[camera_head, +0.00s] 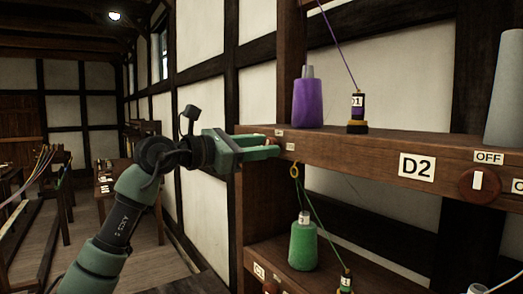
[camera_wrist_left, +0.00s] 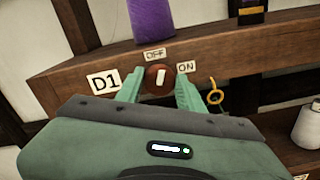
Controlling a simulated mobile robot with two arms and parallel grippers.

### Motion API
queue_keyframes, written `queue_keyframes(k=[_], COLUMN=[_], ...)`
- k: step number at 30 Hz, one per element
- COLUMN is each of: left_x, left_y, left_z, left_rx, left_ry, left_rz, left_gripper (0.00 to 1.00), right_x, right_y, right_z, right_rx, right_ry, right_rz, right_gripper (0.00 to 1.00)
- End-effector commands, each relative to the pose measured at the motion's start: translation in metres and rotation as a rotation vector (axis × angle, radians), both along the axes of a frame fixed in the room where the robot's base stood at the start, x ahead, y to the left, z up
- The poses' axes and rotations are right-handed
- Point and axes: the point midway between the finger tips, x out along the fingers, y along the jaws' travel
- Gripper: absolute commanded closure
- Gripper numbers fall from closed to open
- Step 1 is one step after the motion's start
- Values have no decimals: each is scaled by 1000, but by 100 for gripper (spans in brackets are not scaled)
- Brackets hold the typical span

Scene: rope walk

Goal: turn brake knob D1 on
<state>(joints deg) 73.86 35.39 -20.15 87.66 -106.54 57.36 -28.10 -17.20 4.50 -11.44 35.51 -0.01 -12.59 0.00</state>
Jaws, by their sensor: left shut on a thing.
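Brake knob D1 (camera_wrist_left: 159,78) is a round red-brown knob with a white bar, on the front of the shelf beam right of the D1 label (camera_wrist_left: 103,83). Its bar stands nearly upright in the left wrist view, towards the OFF label (camera_wrist_left: 154,54). The ON label (camera_wrist_left: 186,67) is at its upper right. My left gripper (camera_head: 273,146) reaches the beam from the left, and its green fingers (camera_wrist_left: 159,91) are shut on the knob, one on each side. In the head view the fingers hide most of the knob. My right gripper is not in view.
A purple spool (camera_head: 308,102) and a smaller bobbin (camera_head: 357,112) stand on the shelf above. A yellow ring (camera_wrist_left: 216,96) hangs close right of the fingers. A green spool (camera_head: 303,246) stands on the lower shelf. Knob D2 (camera_head: 479,185) is farther right on the beam.

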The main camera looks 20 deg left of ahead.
Motion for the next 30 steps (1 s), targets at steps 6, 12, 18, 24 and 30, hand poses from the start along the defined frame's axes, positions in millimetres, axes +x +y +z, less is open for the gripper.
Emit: queue_keyframes(k=[6,12,18,24,30], left_x=[-1,-1,-1,-2,-2], left_y=[1,0,-1,-1,-2], left_z=[0,-1,-1,-2,-3], left_rx=[165,313,463,611,745], left_ry=[-130,-246,-363,-478,-583], left_rz=[3,2,1,1,0], left_gripper=[100,100,100,100,100], right_x=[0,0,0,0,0], right_y=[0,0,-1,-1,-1], right_z=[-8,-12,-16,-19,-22], right_rx=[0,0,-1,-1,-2], right_ry=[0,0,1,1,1], right_rz=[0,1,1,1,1], right_gripper=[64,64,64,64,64])
